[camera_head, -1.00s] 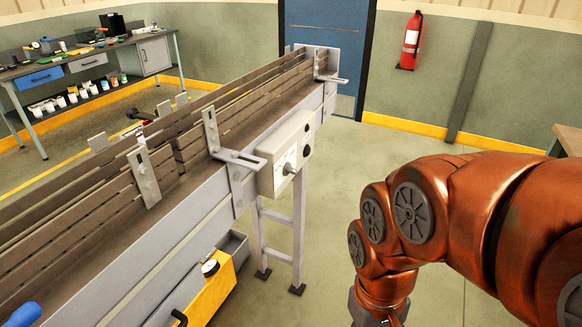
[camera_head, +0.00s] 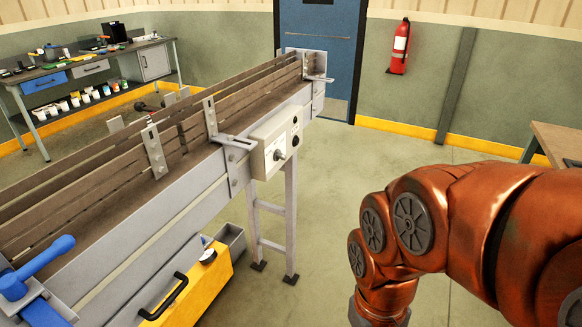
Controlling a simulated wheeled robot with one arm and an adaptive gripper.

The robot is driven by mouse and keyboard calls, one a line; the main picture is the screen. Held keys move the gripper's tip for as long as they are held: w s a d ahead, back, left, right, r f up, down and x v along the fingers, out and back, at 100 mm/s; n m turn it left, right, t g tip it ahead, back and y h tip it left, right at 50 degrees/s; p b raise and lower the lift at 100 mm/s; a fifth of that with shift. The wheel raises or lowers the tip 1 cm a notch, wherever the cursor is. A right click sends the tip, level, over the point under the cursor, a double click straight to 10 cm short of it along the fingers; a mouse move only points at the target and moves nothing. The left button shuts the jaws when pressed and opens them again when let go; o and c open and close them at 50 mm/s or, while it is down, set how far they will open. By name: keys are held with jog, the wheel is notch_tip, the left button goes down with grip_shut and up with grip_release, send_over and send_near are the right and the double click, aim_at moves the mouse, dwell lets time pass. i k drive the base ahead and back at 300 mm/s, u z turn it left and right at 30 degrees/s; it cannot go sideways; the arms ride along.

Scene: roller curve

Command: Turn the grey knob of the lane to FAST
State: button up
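The lane (camera_head: 190,215) is a long conveyor with grey side walls and brown slatted guides, running from lower left to the back. A pale control box (camera_head: 268,148) is fixed to its right side. A small grey knob (camera_head: 278,155) sticks out of the box's front face; its setting and any lettering are too small to read. A dark round button (camera_head: 295,141) sits to the right of the knob. My orange arm reaches down at the right, well apart from the box. My gripper is below the picture's lower edge.
A blue-handled clamp (camera_head: 40,262) is at lower left. A wooden table (camera_head: 560,142) stands at right. Open floor lies between the lane and my arm.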

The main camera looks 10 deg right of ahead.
aim_at(278, 155)
jog(key=u, duration=0.55)
jog(key=i, duration=0.35)
jog(key=u, duration=0.6)
